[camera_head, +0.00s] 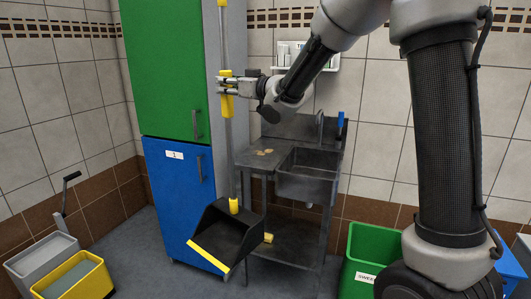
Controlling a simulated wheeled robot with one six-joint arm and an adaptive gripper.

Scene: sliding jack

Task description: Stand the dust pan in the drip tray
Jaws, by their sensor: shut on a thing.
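The dust pan (232,238) is black with a yellow front lip and hangs on a long, upright grey handle with yellow parts. My gripper (224,86) is shut on the yellow grip of this handle, in front of the tall cabinet. The pan is low, in front of the blue cabinet door and the left side of the sink stand. I cannot tell whether it touches the floor. I cannot clearly make out a drip tray; part of the floor behind the pan is hidden.
A metal sink stand (307,188) with a lower shelf stands behind the pan. The green and blue cabinet (180,205) is at left. A grey and yellow mop bucket (75,275) stands at lower left. A green bin (368,255) is at right.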

